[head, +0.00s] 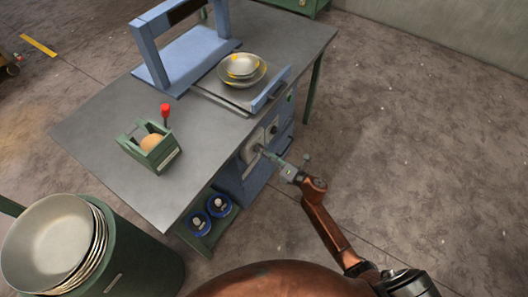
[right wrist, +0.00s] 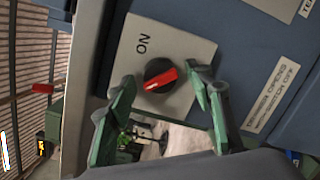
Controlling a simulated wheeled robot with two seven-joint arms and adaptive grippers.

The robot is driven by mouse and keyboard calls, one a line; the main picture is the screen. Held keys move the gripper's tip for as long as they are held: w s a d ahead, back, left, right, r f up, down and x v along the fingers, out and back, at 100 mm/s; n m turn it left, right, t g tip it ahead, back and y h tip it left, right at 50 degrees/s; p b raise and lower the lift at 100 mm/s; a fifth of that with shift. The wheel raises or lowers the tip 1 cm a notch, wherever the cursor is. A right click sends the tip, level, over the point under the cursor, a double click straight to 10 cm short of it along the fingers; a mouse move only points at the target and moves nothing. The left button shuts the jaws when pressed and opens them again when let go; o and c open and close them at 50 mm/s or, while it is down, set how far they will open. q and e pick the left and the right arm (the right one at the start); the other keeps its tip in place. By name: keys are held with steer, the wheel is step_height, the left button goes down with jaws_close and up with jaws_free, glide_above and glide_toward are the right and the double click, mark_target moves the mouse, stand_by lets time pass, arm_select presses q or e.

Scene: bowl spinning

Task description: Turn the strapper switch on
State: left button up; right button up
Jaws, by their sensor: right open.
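The strapper switch (right wrist: 160,77) is a round black knob with a red bar handle on a pale plate (right wrist: 190,45) on the blue machine's side. The red bar lies slightly tilted, near horizontal in the right wrist view. The marking "ON" (right wrist: 143,44) stands upside down above and left of the knob. My right gripper (right wrist: 163,82) is open, its green fingers on either side of the knob and empty between; contact cannot be told. In the head view my right gripper (head: 266,153) reaches the plate (head: 250,146) and partly hides the switch. My left gripper is not in view.
The metal table (head: 100,120) stands left of my right arm. It bears a blue frame (head: 195,55), stacked bowls (head: 242,68) and a green box (head: 150,148) with a red-topped lever. A green bin (head: 135,250) holds bowls at lower left. The floor at right is clear.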

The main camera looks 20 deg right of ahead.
steer(key=shift+c, duration=0.7)
steer(key=c, duration=1)
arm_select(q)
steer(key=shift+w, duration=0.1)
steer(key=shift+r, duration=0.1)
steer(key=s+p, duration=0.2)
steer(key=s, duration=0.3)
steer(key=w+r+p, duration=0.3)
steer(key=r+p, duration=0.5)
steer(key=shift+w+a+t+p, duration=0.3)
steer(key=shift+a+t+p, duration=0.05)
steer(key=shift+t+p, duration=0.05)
arm_select(e)
steer(key=shift+w+d+r+m+g+y, duration=0.15)
steer(key=shift+m+g, duration=0.25)
steer(key=shift+m, duration=2.35)
steer(key=shift+r+m+g+y, duration=0.15)
steer(key=shift+m+g, duration=0.25)
steer(key=shift+m, duration=2.3)
steer(key=shift+w+d+m+g+y, duration=0.15)
steer(key=shift+m+g, duration=0.25)
steer(key=shift+m, duration=2.35)
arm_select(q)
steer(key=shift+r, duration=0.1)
